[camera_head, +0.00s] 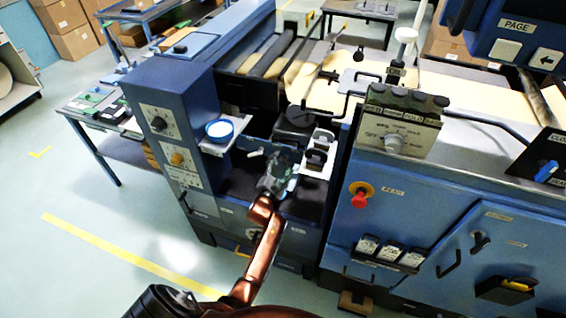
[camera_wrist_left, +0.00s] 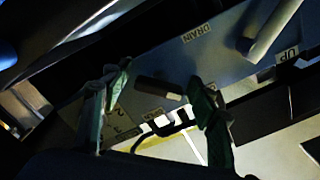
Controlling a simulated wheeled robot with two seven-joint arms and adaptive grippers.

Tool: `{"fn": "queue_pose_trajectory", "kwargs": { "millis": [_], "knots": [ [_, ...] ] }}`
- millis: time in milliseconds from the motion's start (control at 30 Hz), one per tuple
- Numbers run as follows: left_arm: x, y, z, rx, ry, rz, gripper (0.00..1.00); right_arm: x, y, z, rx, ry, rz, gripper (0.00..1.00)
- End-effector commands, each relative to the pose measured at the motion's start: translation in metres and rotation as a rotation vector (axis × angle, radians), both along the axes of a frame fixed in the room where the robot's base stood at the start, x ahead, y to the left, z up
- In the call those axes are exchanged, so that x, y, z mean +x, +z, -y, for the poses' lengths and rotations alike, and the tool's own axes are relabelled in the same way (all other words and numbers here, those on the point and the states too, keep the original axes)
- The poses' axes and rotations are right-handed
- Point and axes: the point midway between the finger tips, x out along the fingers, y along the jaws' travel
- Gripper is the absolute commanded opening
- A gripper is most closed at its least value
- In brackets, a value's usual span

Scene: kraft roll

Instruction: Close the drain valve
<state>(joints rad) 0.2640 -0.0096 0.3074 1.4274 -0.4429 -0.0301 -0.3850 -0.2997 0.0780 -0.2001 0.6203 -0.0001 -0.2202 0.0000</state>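My left gripper (camera_head: 280,168) reaches into the recess between the blue control column and the blue cabinet. In the left wrist view its two greenish fingers (camera_wrist_left: 160,82) are apart. A short dark handle with a pale end (camera_wrist_left: 158,88) shows in the gap between them; I cannot tell whether either finger touches it. A "DRAIN" label (camera_wrist_left: 197,33) is on the grey panel above the gap. A thicker grey lever (camera_wrist_left: 270,32) sticks out to the label's right. I cannot tell which of the two is the drain valve. My right gripper is out of view.
The blue control column (camera_head: 165,125) with dials stands left of my gripper, with a blue-rimmed white cup (camera_head: 219,130) beside it. The blue cabinet (camera_head: 440,220) with a red button (camera_head: 360,199) is close on the right. Open floor (camera_head: 110,215) lies to the left.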

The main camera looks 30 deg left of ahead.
Motion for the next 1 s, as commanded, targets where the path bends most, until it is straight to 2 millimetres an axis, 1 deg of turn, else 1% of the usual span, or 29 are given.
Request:
{"fn": "queue_pose_trajectory", "kwargs": {
  "millis": [267,367,467,800,900,1000],
  "knots": [
    [0.0,0.0,0.0,0.001,-0.001,0.0,0.58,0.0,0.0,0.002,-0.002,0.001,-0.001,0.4],
    [-0.004,0.0,0.001,0.002,-0.001,0.0,0.58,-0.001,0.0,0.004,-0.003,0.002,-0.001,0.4],
    [-0.015,-0.001,0.004,0.002,0.0,0.0,0.58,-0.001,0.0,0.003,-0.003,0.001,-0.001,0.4],
    [-0.083,-0.001,0.019,0.002,0.001,-0.002,0.58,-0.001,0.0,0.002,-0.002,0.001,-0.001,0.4],
    [-0.098,-0.001,0.023,0.001,0.0,-0.002,0.58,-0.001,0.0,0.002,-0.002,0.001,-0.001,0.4],
    [-0.109,-0.001,0.026,0.0,0.001,-0.001,0.58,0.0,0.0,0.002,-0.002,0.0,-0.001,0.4]
  ]
}}
